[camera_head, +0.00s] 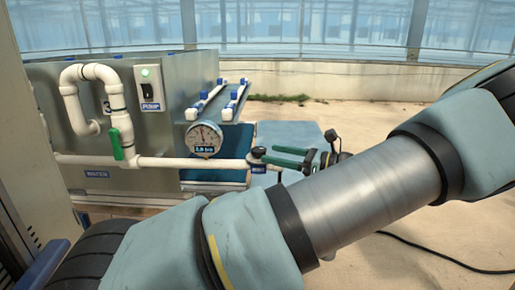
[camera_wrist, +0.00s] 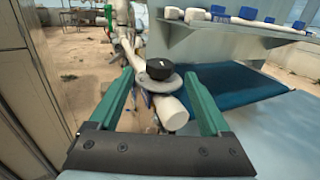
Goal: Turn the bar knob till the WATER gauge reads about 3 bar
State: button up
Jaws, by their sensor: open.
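The round WATER gauge (camera_head: 204,139) hangs at the white pipe in the head view. Its small blue display looks like about 2.8 bar, but the last digit is too small to be sure. The black bar knob (camera_head: 258,152) sits on the pipe's right end, right of the gauge. In the wrist view the knob (camera_wrist: 159,69) shows dark and round-topped with a white mark. My gripper (camera_head: 268,156) is open, its green fingers pointing left at the knob. In the wrist view the knob appears between the fingertips (camera_wrist: 158,76), with a gap on each side.
A green-handled valve (camera_head: 116,145) and a PUMP switch box (camera_head: 150,88) with a lit green light are left of the gauge. A metal shelf (camera_wrist: 225,43) stands on the right in the wrist view. A cabinet (camera_wrist: 30,70) is at the left.

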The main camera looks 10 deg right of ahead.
aim_at(259, 148)
jog(key=shift+p+x, duration=0.5)
jog(key=shift+x, duration=2.2)
jog(key=shift+c, duration=0.3)
grip_shut()
jog(key=shift+s+r+m+t+h+p, duration=0.1)
jog(key=shift+r+m+t+h+p, duration=0.2)
jog(key=shift+m+t+h+p, duration=1.3)
jog(key=shift+t+p, duration=0.25)
jog(key=shift+t, duration=0.05)
jog(key=shift+f+m+t+h+p, duration=0.3)
jog(key=shift+m+t+h, duration=0.4)
jog(key=shift+h, duration=0.2)
jog(key=shift+o, duration=0.3)
grip_release()
